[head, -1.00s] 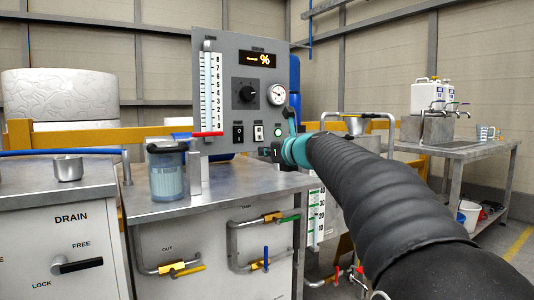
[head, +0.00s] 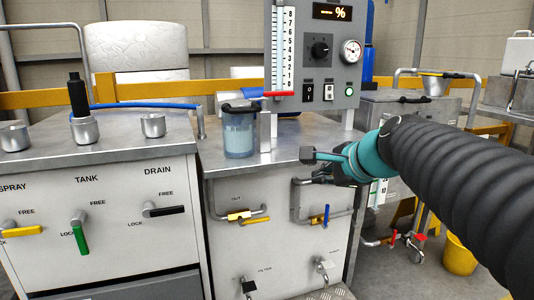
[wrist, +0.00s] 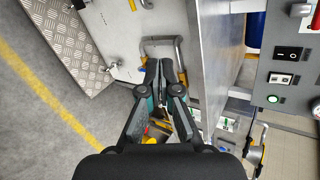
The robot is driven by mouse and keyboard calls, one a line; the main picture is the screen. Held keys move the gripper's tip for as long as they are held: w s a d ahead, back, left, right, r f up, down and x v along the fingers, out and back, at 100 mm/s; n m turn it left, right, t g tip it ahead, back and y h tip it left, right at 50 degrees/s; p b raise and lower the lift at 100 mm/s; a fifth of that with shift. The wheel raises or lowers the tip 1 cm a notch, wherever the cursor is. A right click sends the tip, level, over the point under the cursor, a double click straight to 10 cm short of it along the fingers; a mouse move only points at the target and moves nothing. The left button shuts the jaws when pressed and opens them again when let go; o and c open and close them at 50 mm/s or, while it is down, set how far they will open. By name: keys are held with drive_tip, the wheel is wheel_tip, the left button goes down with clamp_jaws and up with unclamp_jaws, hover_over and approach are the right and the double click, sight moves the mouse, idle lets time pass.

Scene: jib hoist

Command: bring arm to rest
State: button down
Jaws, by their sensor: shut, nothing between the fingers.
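My arm, in a black ribbed sleeve, reaches in from the right of the head view. My gripper (head: 312,160), with its teal wrist, is just off the front right edge of the middle metal bench (head: 215,165), below the control panel (head: 330,55). In the wrist view my gripper (wrist: 161,68) has its two dark fingers together, empty, pointing at the pipework on the bench front. The fingertips look apart from the pipes, but the exact gap is hard to tell.
A lidded jar (head: 239,135) stands on the middle bench. Handled pipes (head: 248,215) stick out of its front. The left bench (head: 60,165) carries metal cups and lever handles. A yellow bucket (head: 460,254) stands on the floor at right. Open floor (wrist: 40,120) shows in the wrist view.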

drive_tip(key=s+d+f+n+g+h+p, duration=0.2)
drive_tip(key=s+f+n, duration=0.5)
drive_tip(key=s, duration=0.4)
drive_tip(key=s+d+f+n+g+h+p, duration=0.1)
drive_tip(key=s+f+n+g+h+p, duration=0.1)
drive_tip(key=s+f+n, duration=0.4)
drive_tip(key=s+n, duration=0.3)
drive_tip(key=s, duration=0.2)
drive_tip(key=shift+s+d+f+n+g+p, duration=0.3)
drive_tip(key=shift+d+f+g, duration=0.05)
drive_tip(key=shift+d+g, duration=0.05)
